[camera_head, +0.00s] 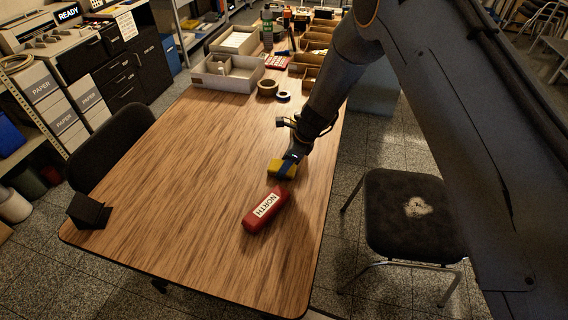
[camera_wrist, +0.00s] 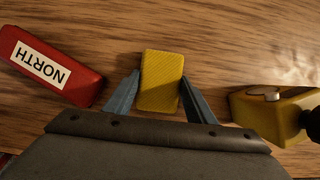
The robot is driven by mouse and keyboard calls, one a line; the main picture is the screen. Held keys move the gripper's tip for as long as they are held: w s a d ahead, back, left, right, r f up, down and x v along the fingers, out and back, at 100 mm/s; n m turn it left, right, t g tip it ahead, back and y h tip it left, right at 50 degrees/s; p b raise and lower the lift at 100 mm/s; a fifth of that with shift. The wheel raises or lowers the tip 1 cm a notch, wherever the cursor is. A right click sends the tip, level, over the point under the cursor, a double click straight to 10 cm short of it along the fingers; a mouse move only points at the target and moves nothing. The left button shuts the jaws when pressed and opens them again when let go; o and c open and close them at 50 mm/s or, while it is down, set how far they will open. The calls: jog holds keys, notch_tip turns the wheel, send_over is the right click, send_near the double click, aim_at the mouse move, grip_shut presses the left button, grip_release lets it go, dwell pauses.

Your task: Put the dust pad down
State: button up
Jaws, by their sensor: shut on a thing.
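The dust pad, a small yellow ribbed block (camera_wrist: 161,80), sits between the two blue-grey fingers of my gripper (camera_wrist: 160,84) in the wrist view. The fingers are shut on its sides. In the head view the yellow pad (camera_head: 279,168) shows beside a blue finger, low over the near right part of the wooden table (camera_head: 180,170). I cannot tell whether its underside touches the table.
A red block labelled NORTH (camera_head: 265,210) lies close to the pad, on the left in the wrist view (camera_wrist: 48,66). A yellow thing with a dark knob (camera_wrist: 275,112) is on the right there. Tape rolls (camera_head: 267,88) and trays (camera_head: 228,75) stand farther back. The table's left middle is clear.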

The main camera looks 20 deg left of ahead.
jog(key=shift+f, duration=0.15)
jog(key=o, duration=1)
jog(key=b+v, duration=0.3)
jog(key=v, duration=0.9)
jog(key=shift+b, duration=0.3)
jog(key=shift+w, duration=0.1)
